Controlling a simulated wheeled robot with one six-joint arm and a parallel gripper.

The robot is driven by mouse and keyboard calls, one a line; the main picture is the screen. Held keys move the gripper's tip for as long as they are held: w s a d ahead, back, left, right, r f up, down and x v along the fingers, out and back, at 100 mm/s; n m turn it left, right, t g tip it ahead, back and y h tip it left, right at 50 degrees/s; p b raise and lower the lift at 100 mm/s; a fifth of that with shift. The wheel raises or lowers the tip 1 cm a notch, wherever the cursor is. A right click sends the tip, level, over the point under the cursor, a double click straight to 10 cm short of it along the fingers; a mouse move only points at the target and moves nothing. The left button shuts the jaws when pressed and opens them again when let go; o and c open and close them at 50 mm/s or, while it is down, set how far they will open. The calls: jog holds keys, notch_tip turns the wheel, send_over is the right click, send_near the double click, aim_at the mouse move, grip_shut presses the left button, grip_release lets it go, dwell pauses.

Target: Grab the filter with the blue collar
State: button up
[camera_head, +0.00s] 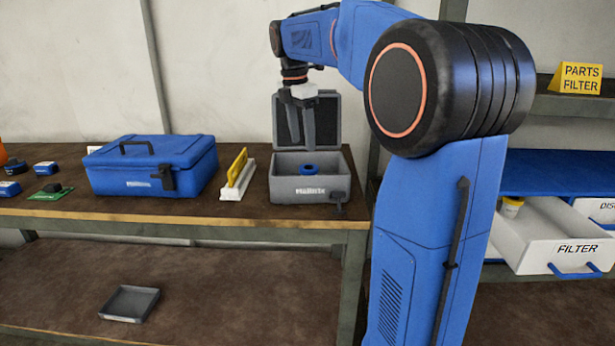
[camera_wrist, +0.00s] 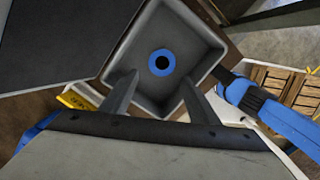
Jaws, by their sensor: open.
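The filter with the blue collar (camera_head: 309,173) stands inside an open grey case (camera_head: 297,190) on the workbench. In the wrist view its blue ring (camera_wrist: 162,74) with a dark centre sits near the middle of the grey case floor (camera_wrist: 185,90). Its lower body cannot be made out. My gripper (camera_head: 302,143) points down above the case, in front of its raised lid. In the wrist view my gripper (camera_wrist: 158,95) has its two fingers spread apart with nothing between them. The filter lies ahead of the fingertips, not touched.
The case's raised lid (camera_head: 306,122) stands behind my gripper. At right, an open white drawer (camera_head: 545,240) marked FILTER holds a white, yellow-topped container (camera_head: 511,208).

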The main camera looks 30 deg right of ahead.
aim_at(308, 167)
jog(key=f, duration=0.6)
jog(key=shift+d+f, duration=0.25)
jog(key=shift+d, duration=0.15)
jog(key=shift+s+d+f, duration=0.1)
jog(key=shift+d+f, duration=0.1)
jog(key=shift+f, duration=0.65)
jog(key=shift+d+f, duration=0.15)
jog(key=shift+f, duration=0.7)
jog(key=shift+s+d+f, duration=0.1)
jog(key=shift+d+f, duration=0.1)
jog(key=shift+f, duration=0.65)
jog(key=c, duration=0.9)
jog(key=shift+c, duration=0.2)
